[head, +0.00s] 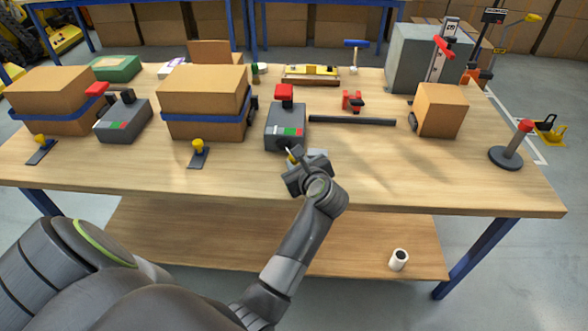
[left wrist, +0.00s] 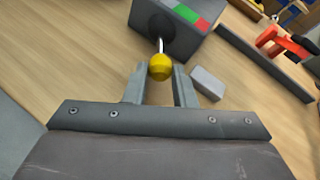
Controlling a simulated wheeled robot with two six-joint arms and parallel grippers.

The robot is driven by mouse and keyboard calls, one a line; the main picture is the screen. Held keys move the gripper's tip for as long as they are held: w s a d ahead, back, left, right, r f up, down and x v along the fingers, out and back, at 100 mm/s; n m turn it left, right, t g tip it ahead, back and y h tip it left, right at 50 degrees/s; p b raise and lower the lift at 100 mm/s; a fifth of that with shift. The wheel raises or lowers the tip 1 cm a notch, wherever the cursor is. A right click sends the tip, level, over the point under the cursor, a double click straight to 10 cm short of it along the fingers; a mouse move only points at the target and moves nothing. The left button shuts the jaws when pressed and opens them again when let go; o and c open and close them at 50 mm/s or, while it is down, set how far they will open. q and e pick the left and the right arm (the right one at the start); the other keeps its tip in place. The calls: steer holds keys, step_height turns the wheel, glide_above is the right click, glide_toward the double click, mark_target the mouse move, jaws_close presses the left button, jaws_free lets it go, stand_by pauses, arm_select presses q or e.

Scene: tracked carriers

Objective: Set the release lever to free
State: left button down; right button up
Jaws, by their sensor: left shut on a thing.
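A grey box (head: 284,127) with a red top block stands near the middle of the table, with a green and red label on it. A thin metal lever with a yellow ball knob (left wrist: 160,67) comes out of a dark round opening in the box's face in the left wrist view. In the head view the knob (head: 294,157) is partly hidden by my left gripper (head: 297,163). My left gripper, also in the left wrist view (left wrist: 159,79), is shut on the knob, one finger on each side. My right gripper is not in view.
A second grey box (head: 123,121) and two strapped cartons (head: 204,102) stand to the left. A dark bar (head: 352,120) and a red clamp-like part (head: 352,101) lie to the right. A red-knobbed post (head: 516,145) stands at the right edge. The front right tabletop is clear.

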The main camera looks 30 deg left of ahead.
arm_select(q)
steer(key=shift+w+d+r, duration=0.1)
steer(key=shift+w+d, duration=0.15)
steer(key=shift+w, duration=0.15)
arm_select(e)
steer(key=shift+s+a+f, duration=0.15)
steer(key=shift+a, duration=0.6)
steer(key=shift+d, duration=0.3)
arm_select(q)
steer(key=c, duration=1.4)
jaws_free()
steer(key=shift+w+d, duration=0.1)
steer(key=shift+c, duration=0.2)
steer(key=shift+o, duration=1.2)
steer(key=shift+w, duration=0.1)
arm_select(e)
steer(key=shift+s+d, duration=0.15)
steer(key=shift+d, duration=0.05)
